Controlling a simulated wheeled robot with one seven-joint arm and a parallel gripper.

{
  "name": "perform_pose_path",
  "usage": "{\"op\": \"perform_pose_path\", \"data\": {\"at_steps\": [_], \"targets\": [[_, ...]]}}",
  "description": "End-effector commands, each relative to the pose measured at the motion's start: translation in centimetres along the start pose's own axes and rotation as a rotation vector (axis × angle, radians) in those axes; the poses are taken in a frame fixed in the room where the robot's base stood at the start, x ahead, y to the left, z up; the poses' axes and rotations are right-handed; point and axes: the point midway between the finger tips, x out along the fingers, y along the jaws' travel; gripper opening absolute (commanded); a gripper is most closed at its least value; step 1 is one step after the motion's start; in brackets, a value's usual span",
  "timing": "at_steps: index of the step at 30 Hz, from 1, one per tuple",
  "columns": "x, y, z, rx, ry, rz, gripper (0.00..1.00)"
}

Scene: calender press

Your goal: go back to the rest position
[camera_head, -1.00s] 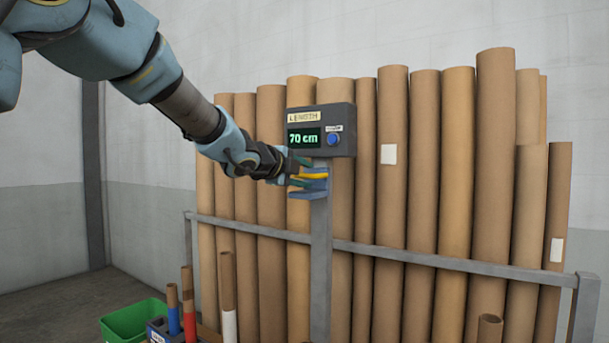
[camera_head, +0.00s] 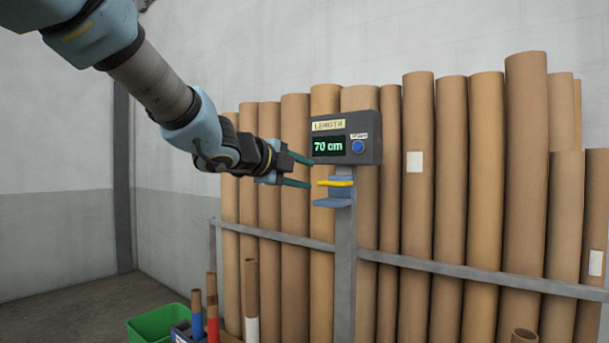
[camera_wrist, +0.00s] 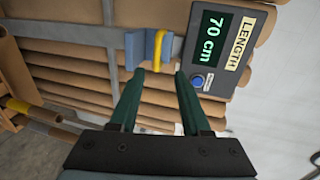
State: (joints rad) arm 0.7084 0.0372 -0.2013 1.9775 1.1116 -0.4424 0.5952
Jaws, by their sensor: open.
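My gripper (camera_head: 300,171) is open and empty, its two green fingers apart, just left of the post in the head view. In the wrist view my gripper (camera_wrist: 158,88) has nothing between its fingers. A blue bracket (camera_head: 334,202) with a yellow piece (camera_head: 336,183) is on the post just beyond the fingertips. The bracket (camera_wrist: 137,50) and the yellow piece (camera_wrist: 158,48) also show in the wrist view. A dark length display (camera_head: 369,125) above the bracket reads 70 cm and has a blue button (camera_head: 358,146).
Tall cardboard tubes (camera_head: 452,200) stand behind a grey rail (camera_head: 440,266). A grey post (camera_head: 345,270) carries the display. A green bin (camera_head: 150,325) and short tubes with red, blue and white ends (camera_head: 212,310) stand low at left. The space at far left is free.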

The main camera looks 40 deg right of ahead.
Motion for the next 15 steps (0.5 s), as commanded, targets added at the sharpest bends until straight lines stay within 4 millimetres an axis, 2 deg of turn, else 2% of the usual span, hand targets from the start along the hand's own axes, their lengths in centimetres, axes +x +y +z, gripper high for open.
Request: {"op": "perform_pose_path", "data": {"at_steps": [10,13,15], "targets": [[-0.1,0.2,0.4,-0.012,-0.011,0.004,0.47],[-0.7,1.4,2.6,-0.077,-0.069,0.025,0.47],[-1.7,3.0,5.5,-0.169,-0.149,0.05,0.47]]}}
